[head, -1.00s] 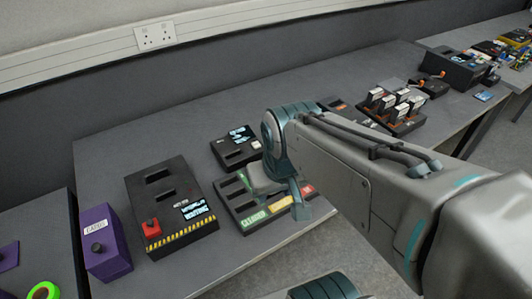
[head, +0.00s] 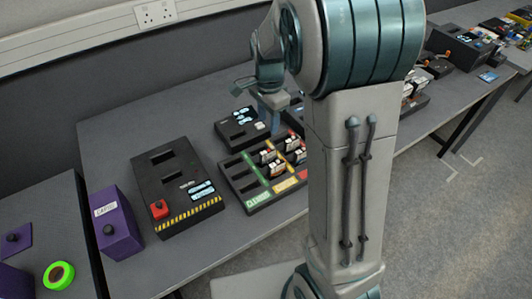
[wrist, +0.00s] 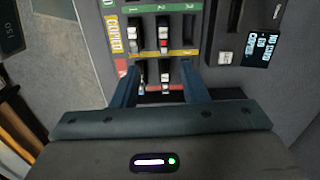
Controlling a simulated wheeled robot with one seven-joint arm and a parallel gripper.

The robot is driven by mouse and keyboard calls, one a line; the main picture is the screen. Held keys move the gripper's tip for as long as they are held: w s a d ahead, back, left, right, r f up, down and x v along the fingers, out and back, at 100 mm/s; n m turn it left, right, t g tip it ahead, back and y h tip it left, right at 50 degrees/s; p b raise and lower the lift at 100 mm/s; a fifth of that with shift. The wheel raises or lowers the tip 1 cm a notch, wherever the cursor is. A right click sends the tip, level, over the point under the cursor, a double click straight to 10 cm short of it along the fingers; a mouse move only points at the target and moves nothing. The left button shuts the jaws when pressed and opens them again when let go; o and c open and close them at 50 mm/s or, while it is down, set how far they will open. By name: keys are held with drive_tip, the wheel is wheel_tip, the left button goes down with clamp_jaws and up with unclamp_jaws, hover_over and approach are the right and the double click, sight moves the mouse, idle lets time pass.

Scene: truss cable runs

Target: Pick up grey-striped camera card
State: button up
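A black card tray (head: 228,166) with green, yellow and red rows sits on the grey table, with several small cards (head: 268,156) standing in its slots. In the wrist view, cards stand in the yellow row (wrist: 163,36) and the red row (wrist: 165,74) of the tray (wrist: 149,20). Their stripe colours are too small to tell, so I cannot pick out the grey-striped one. My gripper (wrist: 160,90) is open, its fingers either side of the red-row slots in that picture, with nothing visibly held. In the head view my gripper (head: 270,104) is above the tray's back area.
A black reader box (head: 238,122) with a lit screen stands behind the tray; its screen (wrist: 261,45) reads no card. A larger black box (head: 176,184) with a red button and a purple box (head: 115,226) stand to the left. My arm hides the tray's right side.

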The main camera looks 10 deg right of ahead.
hover_over(268, 151)
wheel_tip(268, 151, down, 9)
drive_tip(key=shift+s+p, duration=0.1)
drive_tip(key=shift+p, duration=0.2)
drive_tip(key=shift+f+p, duration=0.6)
drive_tip(key=shift+f, duration=2)
clamp_jaws()
